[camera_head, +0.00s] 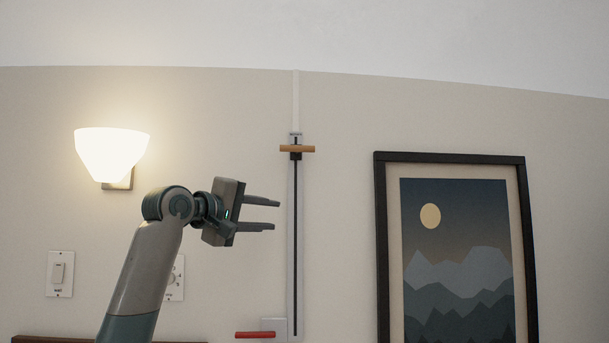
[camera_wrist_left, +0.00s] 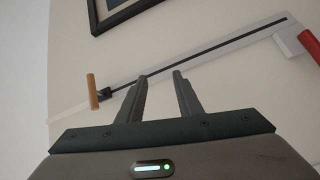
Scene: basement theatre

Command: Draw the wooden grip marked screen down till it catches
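The wooden grip (camera_head: 297,149) is a short tan bar across the upper part of a tall narrow rail (camera_head: 299,250) on the wall. A small label sits just above it, too small to read surely. My left gripper (camera_head: 277,214) is left of the rail and below the grip, fingers apart and pointing right, with nothing between them. In the left wrist view the fingers (camera_wrist_left: 160,77) are apart and empty, and the wooden grip (camera_wrist_left: 92,91) stands to their left, untouched. My right gripper is not in view.
A red handle (camera_head: 255,335) sticks out near the rail's foot. A lit wall lamp (camera_head: 112,152) hangs at upper left, above a light switch (camera_head: 59,273). A dial plate (camera_head: 177,279) is partly behind my left arm. A framed mountain picture (camera_head: 455,250) hangs right of the rail.

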